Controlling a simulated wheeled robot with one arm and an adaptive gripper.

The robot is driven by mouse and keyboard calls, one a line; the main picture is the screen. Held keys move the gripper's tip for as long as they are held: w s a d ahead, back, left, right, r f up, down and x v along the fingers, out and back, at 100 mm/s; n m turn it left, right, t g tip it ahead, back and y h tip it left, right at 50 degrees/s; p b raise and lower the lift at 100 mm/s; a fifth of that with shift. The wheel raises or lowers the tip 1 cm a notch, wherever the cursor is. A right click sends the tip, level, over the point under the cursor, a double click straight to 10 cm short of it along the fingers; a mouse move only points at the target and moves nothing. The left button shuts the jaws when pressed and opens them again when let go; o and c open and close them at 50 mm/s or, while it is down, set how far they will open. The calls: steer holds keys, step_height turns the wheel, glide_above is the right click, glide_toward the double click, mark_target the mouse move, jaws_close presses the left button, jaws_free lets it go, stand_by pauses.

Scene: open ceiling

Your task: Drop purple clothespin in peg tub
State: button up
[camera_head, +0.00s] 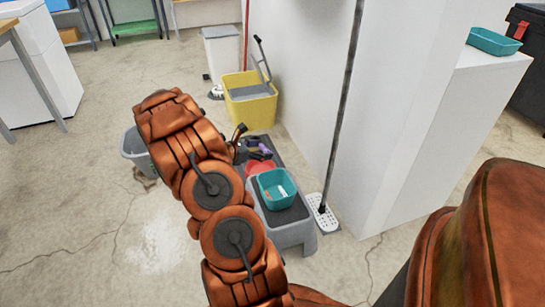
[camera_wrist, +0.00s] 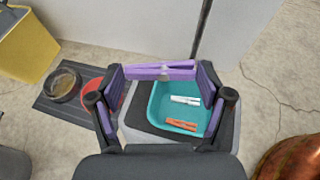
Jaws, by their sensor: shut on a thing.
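The purple clothespin (camera_wrist: 160,71) lies crosswise between the fingertips of my gripper (camera_wrist: 158,74), which is shut on it; its jaws are spread to the clothespin's length. In the head view my gripper (camera_head: 250,147) is small and partly hidden by my arm. The teal peg tub (camera_wrist: 160,112) shows beyond and below the clothespin in the wrist view. A white clothespin (camera_wrist: 185,100) and an orange clothespin (camera_wrist: 181,125) lie inside it.
A round dark bowl (camera_wrist: 63,86) is farther along. A mop (camera_head: 322,212) stands by the white wall. A yellow bucket (camera_head: 249,108) is behind, a grey bin (camera_head: 132,151) left.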

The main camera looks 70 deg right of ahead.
steer(key=shift+m+g+y, duration=0.5)
steer(key=shift+m+g, duration=0.1)
steer(key=shift+m, duration=0.1)
steer(key=s, duration=0.1)
steer(key=s+f, duration=0.1)
steer(key=s, duration=0.1)
steer(key=s+f, duration=0.1)
steer(key=shift+s+d+f, duration=0.15)
steer(key=shift+s+d, duration=0.1)
steer(key=shift+d, duration=0.05)
step_height(320, 180, down, 6)
steer(key=b, duration=0.4)
steer(key=shift+b, duration=0.3)
steer(key=shift+r, duration=0.2)
steer(key=o, duration=0.7)
steer(key=shift+o, duration=0.2)
steer(key=shift+w+a, duration=0.1)
steer(key=v, duration=1.1)
steer(key=shift+w+a+r, duration=0.15)
steer(key=shift+w+a, duration=0.1)
steer(key=shift+a, duration=0.05)
